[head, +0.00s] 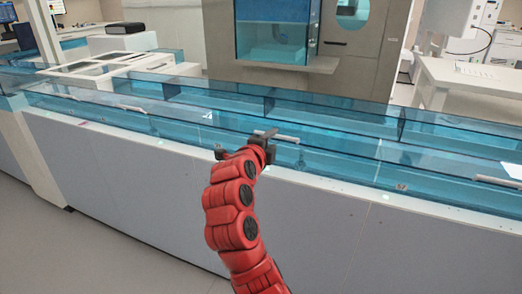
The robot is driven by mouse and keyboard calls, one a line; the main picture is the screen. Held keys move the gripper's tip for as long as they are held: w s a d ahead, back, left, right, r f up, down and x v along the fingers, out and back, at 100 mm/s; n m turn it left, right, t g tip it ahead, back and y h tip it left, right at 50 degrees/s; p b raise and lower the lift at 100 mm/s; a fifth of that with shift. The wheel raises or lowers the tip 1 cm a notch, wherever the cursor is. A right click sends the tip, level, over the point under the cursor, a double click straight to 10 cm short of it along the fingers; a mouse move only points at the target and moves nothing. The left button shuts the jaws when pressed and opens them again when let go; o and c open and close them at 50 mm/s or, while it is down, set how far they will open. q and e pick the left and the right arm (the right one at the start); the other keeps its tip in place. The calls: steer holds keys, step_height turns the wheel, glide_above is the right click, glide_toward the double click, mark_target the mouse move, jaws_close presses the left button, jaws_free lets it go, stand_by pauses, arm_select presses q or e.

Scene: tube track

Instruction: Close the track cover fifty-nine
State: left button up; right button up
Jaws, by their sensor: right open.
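The track cover (330,163) is a long clear blue panel along the top of the white track (330,212). It has a pale bar handle (281,138). My right gripper (262,138) is at the left end of that handle, its dark fingers overlapping it in the picture. It is open, and I cannot tell whether it touches the handle. The cover section here looks lowered, but its exact angle is hard to judge. My left gripper is not in view.
More handles sit on the neighbouring covers, one at left (129,107) and one at right (497,182). A grey machine with a blue window (277,35) stands behind the track. A white table (470,78) is at the back right. Floor is clear at lower left.

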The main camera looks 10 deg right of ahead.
steer(key=p+v, duration=0.1)
steer(key=v, duration=1.5)
steer(key=shift+s, duration=0.25)
steer(key=shift+a, duration=0.1)
